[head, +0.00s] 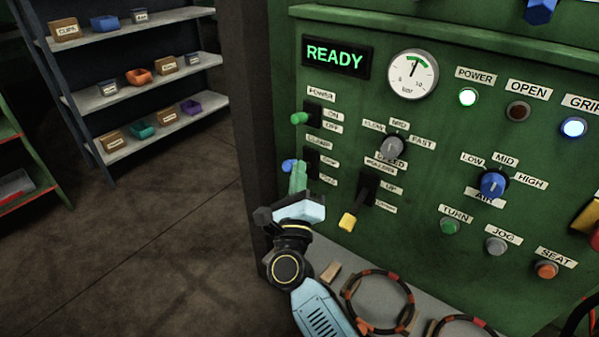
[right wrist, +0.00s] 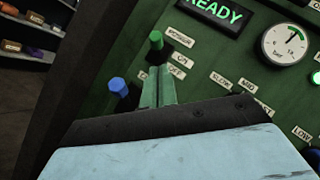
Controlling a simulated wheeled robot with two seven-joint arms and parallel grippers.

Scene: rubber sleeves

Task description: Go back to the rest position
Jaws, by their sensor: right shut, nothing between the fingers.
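My right gripper (head: 298,177) is in front of the green control panel (head: 440,95), at its left side. Its two pale green fingers are together with nothing between them; they also show in the right wrist view (right wrist: 158,88). In the head view the fingertips are beside the blue-tipped clamp lever (head: 289,166) and below the green-tipped power lever (head: 299,118). In the right wrist view the blue knob (right wrist: 118,87) is left of the fingers and the green knob (right wrist: 156,40) is above them. I cannot tell whether the fingers touch the panel. My left gripper is out of view.
The display (head: 337,56) reads READY. A yellow-tipped lever (head: 348,221) sticks out right of my gripper. Dark rings with orange bands (head: 346,290) lie on a grey ledge below. Shelves (head: 150,95) with small bins stand at the left. The floor between is clear.

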